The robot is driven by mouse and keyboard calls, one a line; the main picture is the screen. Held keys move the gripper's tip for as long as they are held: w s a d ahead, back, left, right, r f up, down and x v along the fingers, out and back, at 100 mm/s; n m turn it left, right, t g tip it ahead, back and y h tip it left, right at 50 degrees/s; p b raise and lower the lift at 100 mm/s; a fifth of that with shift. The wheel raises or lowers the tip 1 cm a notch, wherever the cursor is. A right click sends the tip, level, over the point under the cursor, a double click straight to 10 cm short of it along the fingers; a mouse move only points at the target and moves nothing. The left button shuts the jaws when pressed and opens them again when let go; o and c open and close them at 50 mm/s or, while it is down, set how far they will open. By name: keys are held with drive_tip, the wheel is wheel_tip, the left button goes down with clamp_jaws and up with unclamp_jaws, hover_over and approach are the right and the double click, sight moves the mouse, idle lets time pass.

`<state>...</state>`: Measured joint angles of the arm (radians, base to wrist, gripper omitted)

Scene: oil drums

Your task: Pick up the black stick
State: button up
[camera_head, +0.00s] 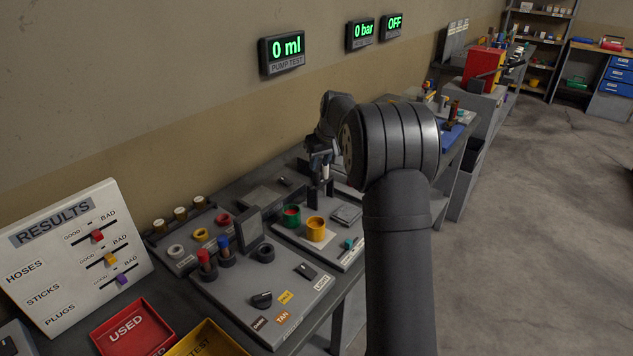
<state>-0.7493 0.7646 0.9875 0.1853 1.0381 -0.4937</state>
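My gripper (320,170) points down over the back part of the workbench, partly behind my own arm. A thin dark upright shape (313,195) shows just below its fingers; it may be the black stick, but it is too small and dark to tell it from the fingers. I cannot tell whether the fingers are open or shut on it. No other black stick can be made out clearly.
Red-topped (205,259) and blue-topped (222,244) pieces stand in dark holders. A green-and-red cup (291,216) and a yellow cup (316,229) stand nearer my gripper. Red (133,330) and yellow trays and a RESULTS board (75,255) are at left.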

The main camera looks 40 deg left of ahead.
sight(317, 172)
drive_tip(key=shift+x, duration=3.35)
drive_tip(key=shift+d, duration=0.15)
clamp_jaws()
